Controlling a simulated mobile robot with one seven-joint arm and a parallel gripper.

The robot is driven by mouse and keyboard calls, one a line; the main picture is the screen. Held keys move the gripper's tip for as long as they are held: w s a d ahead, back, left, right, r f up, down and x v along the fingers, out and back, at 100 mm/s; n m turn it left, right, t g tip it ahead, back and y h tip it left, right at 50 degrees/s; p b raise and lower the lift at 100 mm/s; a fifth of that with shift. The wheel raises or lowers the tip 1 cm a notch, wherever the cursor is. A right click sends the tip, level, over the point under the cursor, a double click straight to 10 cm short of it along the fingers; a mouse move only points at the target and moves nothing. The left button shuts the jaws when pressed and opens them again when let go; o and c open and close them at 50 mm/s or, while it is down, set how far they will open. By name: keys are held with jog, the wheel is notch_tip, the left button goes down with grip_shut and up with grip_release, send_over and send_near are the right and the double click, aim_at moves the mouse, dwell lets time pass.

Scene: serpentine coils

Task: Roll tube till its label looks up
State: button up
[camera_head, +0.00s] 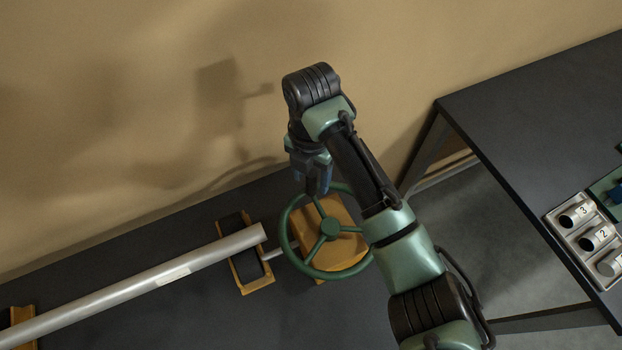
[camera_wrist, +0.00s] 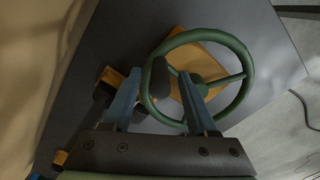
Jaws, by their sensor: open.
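A long grey tube (camera_head: 120,293) lies across yellow cradles with black rollers (camera_head: 238,230) at the left of the head view. A pale label patch (camera_head: 173,276) shows on the tube's near, lower side, not along its top. A green three-spoke handwheel (camera_head: 331,227) stands beyond the tube's right end, in front of a yellow block. My gripper (camera_head: 318,188) is open at the wheel's far upper rim. In the wrist view its two blue fingers (camera_wrist: 160,78) appear on either side of the wheel's rim (camera_wrist: 243,60). Contact cannot be told.
The dark bench (camera_head: 200,315) carries the tube and wheel along a tan wall (camera_head: 120,120). A second dark table (camera_head: 540,120) at the right holds a tray of numbered cylinders (camera_head: 590,235). Open floor lies between them.

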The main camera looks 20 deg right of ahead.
jog(key=shift+f, duration=1.5)
grip_shut()
jog(key=shift+r, duration=0.1)
